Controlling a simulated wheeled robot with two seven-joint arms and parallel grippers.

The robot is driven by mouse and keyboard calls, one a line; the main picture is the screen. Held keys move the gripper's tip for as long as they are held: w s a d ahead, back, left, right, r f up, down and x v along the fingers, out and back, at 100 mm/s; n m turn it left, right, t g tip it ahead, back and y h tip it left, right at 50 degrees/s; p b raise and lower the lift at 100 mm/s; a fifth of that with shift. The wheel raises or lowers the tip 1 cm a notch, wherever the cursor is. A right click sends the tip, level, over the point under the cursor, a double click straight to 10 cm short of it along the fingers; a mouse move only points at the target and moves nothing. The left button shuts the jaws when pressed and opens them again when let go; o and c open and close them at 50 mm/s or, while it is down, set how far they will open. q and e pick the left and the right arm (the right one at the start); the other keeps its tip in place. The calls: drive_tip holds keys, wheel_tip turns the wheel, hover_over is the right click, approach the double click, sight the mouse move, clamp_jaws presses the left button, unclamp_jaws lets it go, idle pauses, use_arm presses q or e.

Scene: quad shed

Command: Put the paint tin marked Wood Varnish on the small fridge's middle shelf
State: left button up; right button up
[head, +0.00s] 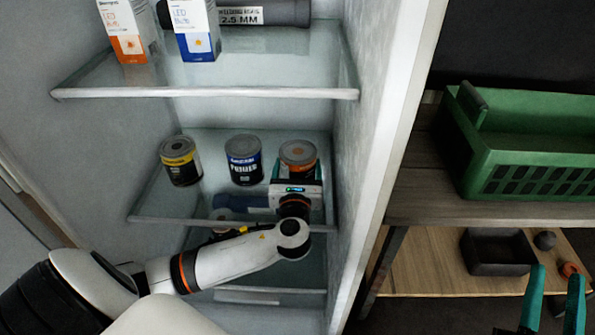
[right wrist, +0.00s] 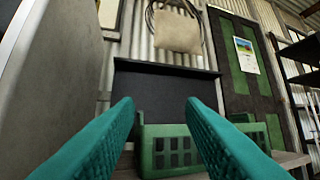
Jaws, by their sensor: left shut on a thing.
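The small fridge (head: 358,130) stands open with glass shelves. On the glass shelf (head: 160,218) below the upper one are a yellow-and-black tin (head: 180,160) at left and a blue-and-black tin (head: 244,160) reading PRIMER in the middle. A tin with an orange band (head: 298,153) is at the right, near the fridge's right wall. My left gripper (head: 298,172) reaches in from the front and is shut on this orange-banded tin. The gripper hides its lower part, and I cannot read its label. My right gripper (head: 553,290) is open and empty outside the fridge; its fingers also show apart in the right wrist view (right wrist: 160,115).
The upper shelf (head: 200,92) bears two LED boxes (head: 197,30) and a dark tube (head: 262,12). Something round (head: 222,214) shows below the tin shelf. Right of the fridge, a green crate (head: 530,150) stands on a bench, with a black tray (head: 495,252) lower down.

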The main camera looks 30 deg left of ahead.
drive_tip(key=shift+r, duration=0.1)
use_arm(q)
drive_tip(key=o, duration=1.5)
drive_tip(key=shift+s+d, duration=0.15)
drive_tip(key=shift+s, duration=0.05)
drive_tip(key=p+v, duration=0.2)
drive_tip(key=v, duration=0.3)
drive_tip(key=shift+s+r, duration=0.1)
drive_tip(key=shift+s, duration=0.05)
drive_tip(key=p+v, duration=0.1)
drive_tip(key=v, duration=0.4)
drive_tip(key=shift+s+d, duration=0.1)
drive_tip(key=shift+s, duration=0.05)
drive_tip(key=shift+s+d, duration=0.25)
drive_tip(key=shift+s, duration=0.15)
use_arm(e)
wheel_tip(320, 180, down, 12)
drive_tip(key=d+g+h, duration=0.1)
drive_tip(key=g+h, duration=0.2)
drive_tip(key=g, duration=0.5)
drive_tip(key=shift+w+d+g, duration=0.25)
drive_tip(key=shift+d+g, duration=0.15)
